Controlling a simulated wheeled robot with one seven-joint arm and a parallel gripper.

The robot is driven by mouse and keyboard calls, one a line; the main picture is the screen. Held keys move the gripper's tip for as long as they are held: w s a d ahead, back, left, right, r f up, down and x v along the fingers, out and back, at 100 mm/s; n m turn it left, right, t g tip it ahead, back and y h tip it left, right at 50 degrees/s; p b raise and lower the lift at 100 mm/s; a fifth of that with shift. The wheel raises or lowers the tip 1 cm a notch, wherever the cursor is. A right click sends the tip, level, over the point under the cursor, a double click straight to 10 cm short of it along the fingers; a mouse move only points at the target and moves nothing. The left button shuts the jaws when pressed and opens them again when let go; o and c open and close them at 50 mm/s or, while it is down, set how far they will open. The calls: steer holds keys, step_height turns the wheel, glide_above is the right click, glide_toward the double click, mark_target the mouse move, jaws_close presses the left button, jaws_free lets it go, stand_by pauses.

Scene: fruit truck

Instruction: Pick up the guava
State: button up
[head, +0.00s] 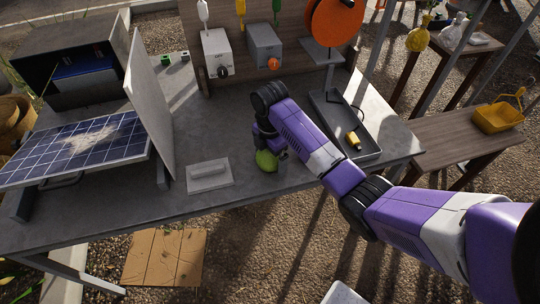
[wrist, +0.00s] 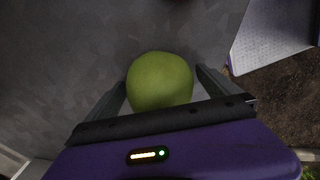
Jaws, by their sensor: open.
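The guava (head: 266,161) is green and round and sits on the grey table (head: 215,130) near its front edge. My gripper (head: 272,152) is right at it, reaching down from my purple arm. In the wrist view the guava (wrist: 160,81) lies between the two dark fingers of my gripper (wrist: 158,85), one on each side. The fingers are open, and a gap shows at least on the right side. The arm's end hides part of the guava in the head view.
A pale block on a plate (head: 209,175) lies left of the guava. A tilted solar panel (head: 75,150) and upright board (head: 150,105) stand further left. A dark tray (head: 372,152) with a yellow item is at right. Control boxes (head: 216,54) stand at the back.

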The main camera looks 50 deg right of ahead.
steer(key=c, duration=1.6)
steer(key=shift+o, duration=0.2)
steer(key=shift+r, duration=0.15)
